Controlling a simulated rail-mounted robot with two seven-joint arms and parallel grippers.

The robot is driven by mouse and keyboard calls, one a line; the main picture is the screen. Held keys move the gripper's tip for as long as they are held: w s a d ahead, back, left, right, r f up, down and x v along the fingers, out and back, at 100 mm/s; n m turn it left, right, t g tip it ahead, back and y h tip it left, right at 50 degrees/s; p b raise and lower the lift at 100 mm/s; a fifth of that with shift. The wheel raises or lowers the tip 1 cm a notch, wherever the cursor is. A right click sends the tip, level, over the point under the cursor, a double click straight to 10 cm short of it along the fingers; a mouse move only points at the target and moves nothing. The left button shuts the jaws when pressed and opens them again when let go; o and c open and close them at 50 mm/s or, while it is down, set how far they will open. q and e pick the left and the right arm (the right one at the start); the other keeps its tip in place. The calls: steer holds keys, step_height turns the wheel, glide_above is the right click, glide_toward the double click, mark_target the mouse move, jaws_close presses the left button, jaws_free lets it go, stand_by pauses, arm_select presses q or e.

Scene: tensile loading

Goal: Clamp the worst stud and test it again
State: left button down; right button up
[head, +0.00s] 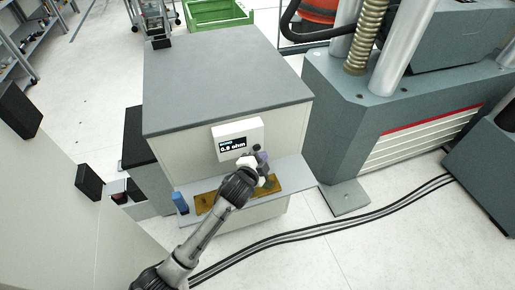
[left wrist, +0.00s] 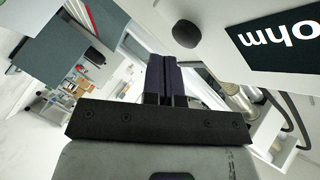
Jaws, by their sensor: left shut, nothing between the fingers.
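A white meter box (head: 238,136) is fixed to the cabinet front, and its dark display reads about 0.0 ohm. In the left wrist view the meter display (left wrist: 285,38) shows "ohm" at upper right, with a round dark knob (left wrist: 187,33) beside it. My left gripper (head: 262,157) is just in front of the meter's lower right, above the shelf. Its dark fingers (left wrist: 165,75) are together and empty. A brown strip (head: 207,201) lies on the shelf, partly hidden by my left arm. I cannot make out any separate stud. My right gripper is not in view.
The grey-topped cabinet (head: 225,75) carries a narrow front shelf (head: 297,176) with a blue object (head: 180,203) at its left end. The testing machine (head: 335,120) stands at right. Cables (head: 330,228) cross the floor. A green crate (head: 215,14) is behind.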

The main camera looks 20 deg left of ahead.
arm_select(q)
steer(key=shift+s+d+p, duration=1.3)
steer(key=shift+s+d, duration=0.4)
steer(key=shift+s, duration=0.15)
